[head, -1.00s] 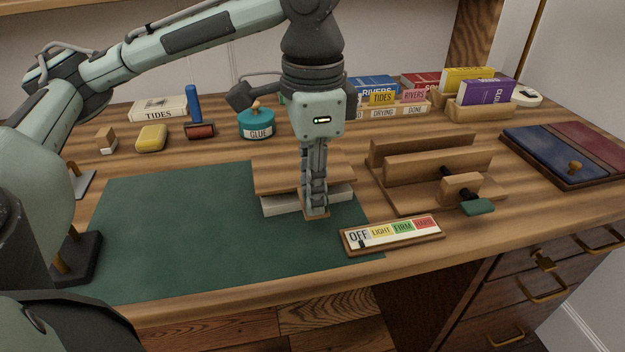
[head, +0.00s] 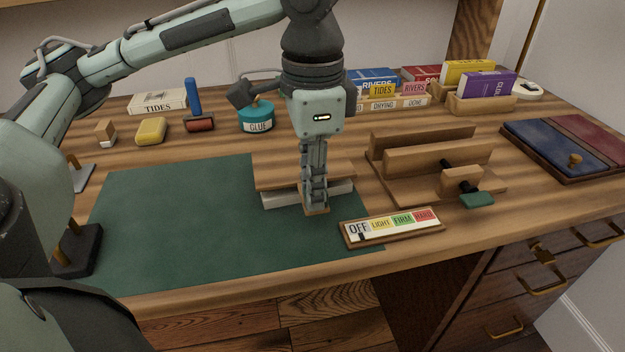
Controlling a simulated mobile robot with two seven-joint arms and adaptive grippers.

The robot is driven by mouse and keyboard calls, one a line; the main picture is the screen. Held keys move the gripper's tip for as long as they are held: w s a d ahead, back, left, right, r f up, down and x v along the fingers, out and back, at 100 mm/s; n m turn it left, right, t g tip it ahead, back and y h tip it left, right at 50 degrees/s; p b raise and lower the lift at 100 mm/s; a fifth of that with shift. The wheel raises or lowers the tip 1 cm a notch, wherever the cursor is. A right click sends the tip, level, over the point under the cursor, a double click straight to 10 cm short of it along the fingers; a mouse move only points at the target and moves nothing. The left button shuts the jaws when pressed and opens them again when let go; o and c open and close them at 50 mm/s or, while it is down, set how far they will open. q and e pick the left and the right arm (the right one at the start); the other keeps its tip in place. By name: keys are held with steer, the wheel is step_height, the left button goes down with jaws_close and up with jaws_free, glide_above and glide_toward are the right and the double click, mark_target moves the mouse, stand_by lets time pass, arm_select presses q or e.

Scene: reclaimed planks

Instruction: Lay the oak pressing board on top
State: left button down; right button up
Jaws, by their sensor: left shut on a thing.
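The oak pressing board (head: 272,174) is a flat brown board at the right of the green mat (head: 170,225). It lies level over a pale block that looks like a book (head: 283,198), whose front and side edges show below it. I cannot tell whether board and block touch all along. My left gripper (head: 316,206) points straight down and is shut on the board at its front side. Its fingers and wrist hide the board's middle. My right gripper is not in view.
A dial strip (head: 393,229) marked OFF to HARD lies right of the mat. Behind it stands a wooden press frame (head: 435,165) with a green-ended handle. A glue pot (head: 256,118), roller (head: 199,124) and book racks (head: 480,103) stand farther back. The mat's left half is clear.

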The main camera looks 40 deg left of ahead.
arm_select(q)
steer(key=shift+f, duration=0.55)
stand_by(0.4)
steer(key=c, duration=1.3)
jaws_free()
steer(key=shift+c, duration=0.2)
step_height(320, 180, up, 12)
